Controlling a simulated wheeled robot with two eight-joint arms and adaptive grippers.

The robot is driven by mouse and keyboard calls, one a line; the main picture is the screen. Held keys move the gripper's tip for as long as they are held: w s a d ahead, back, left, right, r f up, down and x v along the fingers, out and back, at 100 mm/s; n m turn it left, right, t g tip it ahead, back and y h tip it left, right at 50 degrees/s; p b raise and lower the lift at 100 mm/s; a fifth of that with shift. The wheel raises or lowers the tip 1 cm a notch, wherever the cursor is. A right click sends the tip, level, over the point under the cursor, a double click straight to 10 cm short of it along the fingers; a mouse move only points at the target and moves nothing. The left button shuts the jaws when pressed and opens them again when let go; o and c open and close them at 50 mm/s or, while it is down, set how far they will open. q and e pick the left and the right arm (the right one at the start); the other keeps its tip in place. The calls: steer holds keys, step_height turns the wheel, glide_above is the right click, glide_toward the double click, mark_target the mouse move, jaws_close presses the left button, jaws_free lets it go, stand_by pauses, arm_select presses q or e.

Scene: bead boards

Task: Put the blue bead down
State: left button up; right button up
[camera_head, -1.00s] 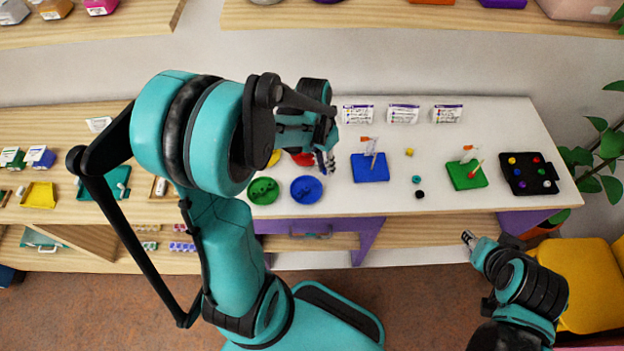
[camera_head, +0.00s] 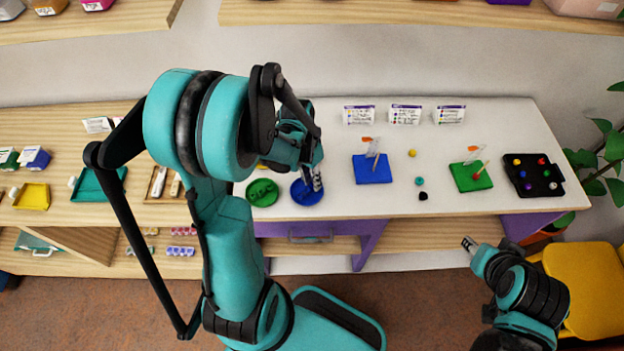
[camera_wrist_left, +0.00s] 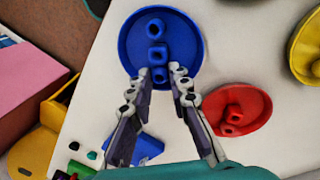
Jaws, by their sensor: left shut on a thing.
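The blue bead (camera_wrist_left: 159,75) shows between the fingertips of my left gripper (camera_wrist_left: 159,79) in the left wrist view. The gripper is shut on it, over the near part of the round blue dish (camera_wrist_left: 132,47). Two other blue beads (camera_wrist_left: 155,27) lie in that dish in a line with it. I cannot tell whether the held bead touches the dish. In the head view my left gripper (camera_head: 316,181) is above the blue dish (camera_head: 300,197) and hides part of it. My right gripper (camera_head: 469,243) is off the table's front edge, too small to judge.
A green dish (camera_head: 262,193) stands left of the blue one. A red dish (camera_wrist_left: 240,110) and a yellow dish (camera_wrist_left: 304,50) are close by. A blue board (camera_head: 372,170), a green board (camera_head: 465,178), a black tray (camera_head: 530,190) and loose beads lie to the right.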

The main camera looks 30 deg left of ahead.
arm_select(q)
steer(key=o, duration=0.3)
steer(key=shift+f, duration=0.25)
steer(key=o, duration=0.4)
steer(key=shift+r, duration=0.1)
steer(key=shift+o, duration=0.2)
steer(key=shift+r, duration=0.1)
steer(key=shift+r+p, duration=0.3)
steer(key=shift+p, duration=0.1)
step_height(320, 180, up, 11)
steer(key=a+p, duration=0.2)
steer(key=p, duration=0.2)
steer(key=s+d+r+n+t+y, duration=0.1)
steer(key=s+d+r+t+y, duration=0.1)
steer(key=s+d+r+t, duration=0.3)
steer(key=d+r+t, duration=0.2)
steer(key=d+r, duration=0.1)
steer(key=d, duration=0.1)
steer(key=shift+s+d+r+n, duration=0.2)
steer(key=shift+r+n, duration=0.1)
steer(key=shift+n, duration=0.1)
steer(key=shift+w, duration=0.1)
